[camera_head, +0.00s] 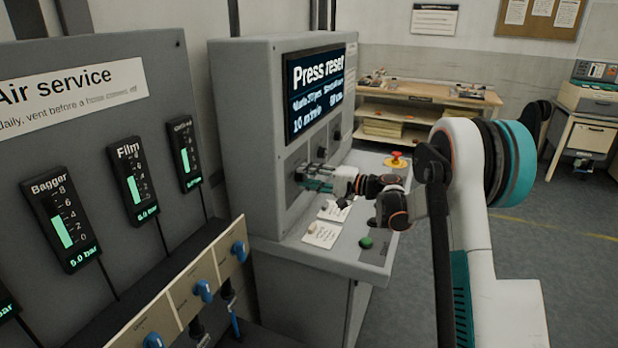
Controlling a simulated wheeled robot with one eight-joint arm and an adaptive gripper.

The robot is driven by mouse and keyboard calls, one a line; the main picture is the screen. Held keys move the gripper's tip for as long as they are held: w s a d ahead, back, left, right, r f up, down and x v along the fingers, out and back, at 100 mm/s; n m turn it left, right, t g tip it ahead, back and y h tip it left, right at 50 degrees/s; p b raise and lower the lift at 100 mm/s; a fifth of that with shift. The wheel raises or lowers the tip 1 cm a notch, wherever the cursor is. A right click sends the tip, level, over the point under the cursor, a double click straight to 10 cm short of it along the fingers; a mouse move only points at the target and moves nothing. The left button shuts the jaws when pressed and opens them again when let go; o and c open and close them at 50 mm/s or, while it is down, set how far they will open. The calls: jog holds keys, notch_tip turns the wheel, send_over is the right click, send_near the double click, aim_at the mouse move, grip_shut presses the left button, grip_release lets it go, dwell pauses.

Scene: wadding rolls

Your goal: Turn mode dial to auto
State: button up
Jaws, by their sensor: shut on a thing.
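A grey control console (235,130) stands in the middle, with a lit screen (318,90) reading "Press reset". My gripper (303,176) is at the console's sloped face below the screen, its fingers shut on a small dark knob that they mostly hide. I take this knob to be the mode dial; its pointer and markings cannot be read from here. Another dark knob (337,131) sits higher on the same face, right of my gripper.
A red emergency button (396,160) and a green button (366,242) are on the console's ledge, with small labels (322,234). An "Air service" panel (80,130) with gauges and blue valves (203,291) fills the left. A wooden workbench (430,92) stands behind. Open floor lies right.

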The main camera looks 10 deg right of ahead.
dwell(0.3)
jog(key=o, duration=1.1)
jog(key=shift+c, duration=0.2)
jog(key=v, duration=1.2)
